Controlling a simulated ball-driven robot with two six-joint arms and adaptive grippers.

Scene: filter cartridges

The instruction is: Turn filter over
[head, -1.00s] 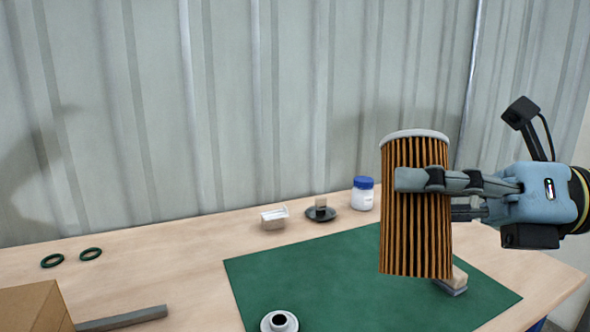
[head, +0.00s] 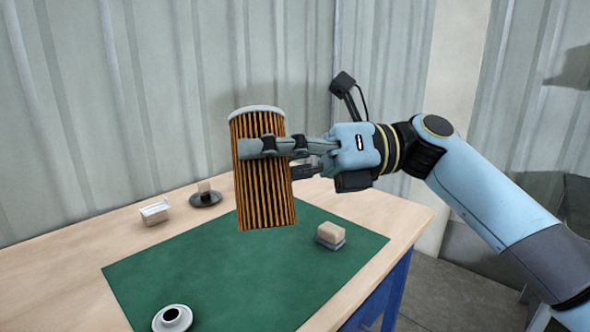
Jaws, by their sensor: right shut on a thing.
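The filter (head: 262,200) is a pleated brown cylinder with a pale grey cap on its upper end. It is held up above the green mat (head: 220,272), nearly upright with a slight tilt. My right gripper (head: 268,147) is shut on the filter, coming from the right, with a finger across the near side of its upper half. The other finger is mostly hidden behind the filter. The filter's lower end face is not visible. My left gripper is not in the head view.
A grey ring-shaped part (head: 172,319) sits at the mat's front left. A beige block on a grey base (head: 331,235) stands on the mat's right. A small clear box (head: 155,213) and a black dish with a beige piece (head: 205,198) stand behind the mat. The table's right edge is close.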

